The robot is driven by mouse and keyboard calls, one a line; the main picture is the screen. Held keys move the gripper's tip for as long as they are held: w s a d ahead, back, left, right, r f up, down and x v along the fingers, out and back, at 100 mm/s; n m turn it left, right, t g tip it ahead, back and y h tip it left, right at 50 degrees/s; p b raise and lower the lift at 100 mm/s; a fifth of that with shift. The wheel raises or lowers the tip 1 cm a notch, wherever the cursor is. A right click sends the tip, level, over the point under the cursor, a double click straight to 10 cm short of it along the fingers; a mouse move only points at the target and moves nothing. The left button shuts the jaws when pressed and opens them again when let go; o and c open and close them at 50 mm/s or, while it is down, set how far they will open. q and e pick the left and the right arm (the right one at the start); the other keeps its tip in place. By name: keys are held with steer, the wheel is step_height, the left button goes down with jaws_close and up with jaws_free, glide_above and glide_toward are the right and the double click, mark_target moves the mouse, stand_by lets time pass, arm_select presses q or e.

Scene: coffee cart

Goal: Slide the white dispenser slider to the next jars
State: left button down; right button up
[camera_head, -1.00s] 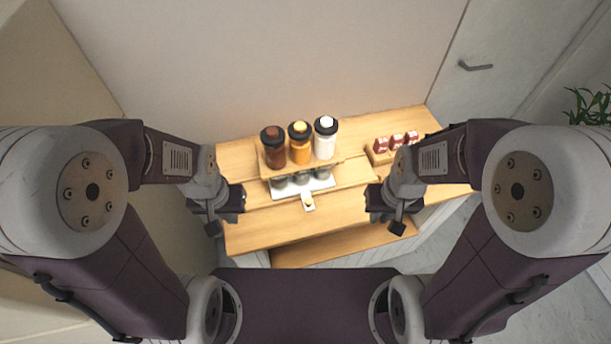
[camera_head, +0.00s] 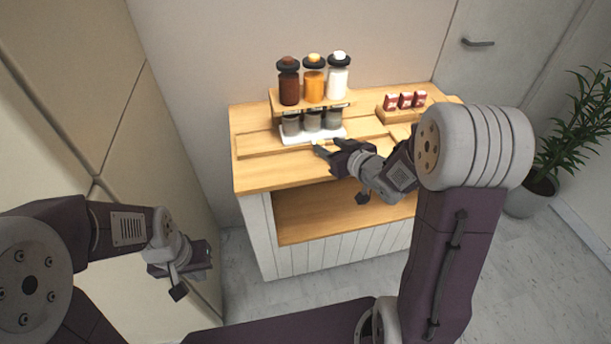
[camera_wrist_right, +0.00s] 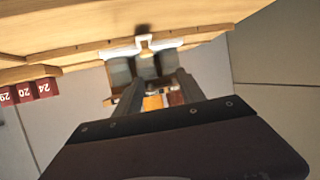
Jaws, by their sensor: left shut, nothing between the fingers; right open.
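The white dispenser slider (camera_head: 297,137) lies on the cart top under the wooden dispenser shelf (camera_head: 322,102), with three grey jars (camera_head: 312,121) in a row above it. It also shows in the right wrist view (camera_wrist_right: 165,45), upside down, with a small handle (camera_wrist_right: 145,42). Above the shelf stand a brown bottle (camera_head: 289,85), an orange one (camera_head: 314,82) and a white one (camera_head: 337,78). My right gripper (camera_head: 327,149) is open in front of the slider, by its handle, which it partly hides; contact cannot be told. My left gripper (camera_head: 207,262) is shut and empty, left of the cart.
A wooden holder (camera_head: 386,116) with red number blocks (camera_head: 405,101) stands right of the dispenser. A plant (camera_head: 575,135) stands on the floor at right; a wall is at left.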

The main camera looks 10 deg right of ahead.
mark_target(321, 142)
steer(key=d+f, duration=0.1)
steer(key=w+d+f, duration=0.1)
steer(key=f, duration=0.1)
steer(key=shift+w, duration=0.25)
steer(key=shift+w+a, duration=0.1)
steer(key=shift+a, duration=0.05)
steer(key=b+x, duration=0.1)
steer(key=x, duration=0.7)
steer(key=shift+f, duration=0.1)
steer(key=shift+w, duration=0.1)
jaws_close()
stand_by(0.6)
